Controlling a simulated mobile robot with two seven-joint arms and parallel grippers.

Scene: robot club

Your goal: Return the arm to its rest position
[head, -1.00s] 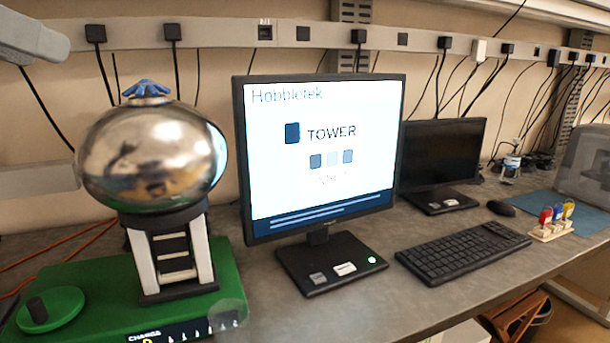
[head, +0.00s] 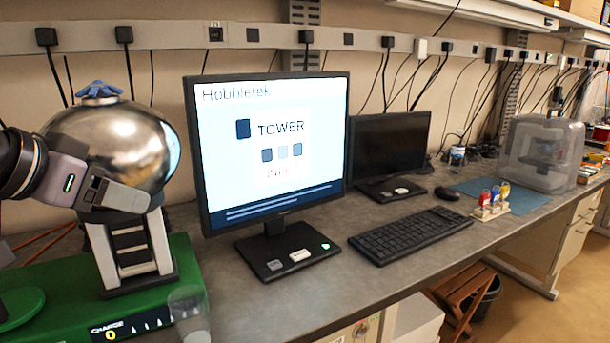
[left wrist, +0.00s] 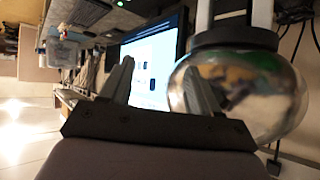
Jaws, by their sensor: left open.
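My left gripper (head: 133,190) comes in from the left edge in the head view, in front of the shiny metal sphere (head: 115,140). In the left wrist view its two fingers (left wrist: 158,72) stand apart with nothing between them. The sphere (left wrist: 240,90) shows there too, tilted, beside the right finger. I cannot tell whether the gripper touches the sphere. My right gripper is not in view.
The sphere's tower stands on a green base (head: 180,262) with a charge display. A clear cup (head: 188,312) stands at its front corner. Free floor lies at lower right.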

